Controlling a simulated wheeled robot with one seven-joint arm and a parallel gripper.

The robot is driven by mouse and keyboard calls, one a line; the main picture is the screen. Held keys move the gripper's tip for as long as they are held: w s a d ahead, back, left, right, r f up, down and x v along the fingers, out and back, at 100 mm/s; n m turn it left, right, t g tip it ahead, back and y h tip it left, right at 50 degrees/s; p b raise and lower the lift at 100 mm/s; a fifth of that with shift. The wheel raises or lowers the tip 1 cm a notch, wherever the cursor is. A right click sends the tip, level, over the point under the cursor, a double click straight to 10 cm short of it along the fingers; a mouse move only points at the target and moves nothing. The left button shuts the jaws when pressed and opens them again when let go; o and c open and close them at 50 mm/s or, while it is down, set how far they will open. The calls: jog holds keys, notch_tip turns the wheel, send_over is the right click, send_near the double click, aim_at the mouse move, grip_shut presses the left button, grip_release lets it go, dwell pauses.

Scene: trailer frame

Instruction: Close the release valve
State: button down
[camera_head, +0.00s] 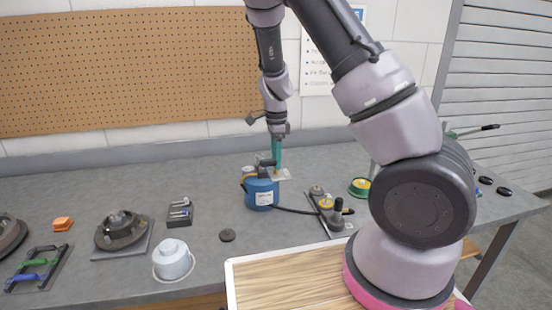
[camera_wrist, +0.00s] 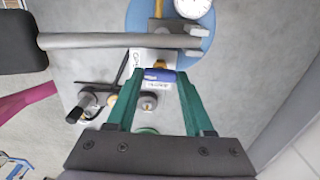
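A blue canister (camera_head: 262,194) with a dark pump head and a white label stands upright on the grey bench. In the wrist view, its round blue top (camera_wrist: 205,45) is partly hidden by a grey bar. A small blue handle (camera_wrist: 160,75) with a white label, which looks like the release valve, lies between the tips of my green fingers. My gripper (camera_head: 278,170) points down over the canister; in the wrist view (camera_wrist: 160,78) its fingers stand apart on either side of the handle. I cannot tell whether they touch it.
A dark hose runs right from the canister to a small plate with fittings (camera_head: 328,212). A grey bar (camera_wrist: 110,41) and a white gauge (camera_wrist: 188,8) are close to my fingers. A white pot (camera_head: 173,261) and a wooden-topped tray (camera_head: 290,280) are nearer the front.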

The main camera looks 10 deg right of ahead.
jog(key=shift+n, duration=0.4)
jog(key=n, duration=0.3)
jog(key=shift+n, duration=0.4)
jog(key=n, duration=0.4)
jog(key=shift+n, duration=0.3)
jog(key=n, duration=0.4)
jog(key=shift+n, duration=2.2)
jog(key=shift+c, duration=1.4)
grip_release()
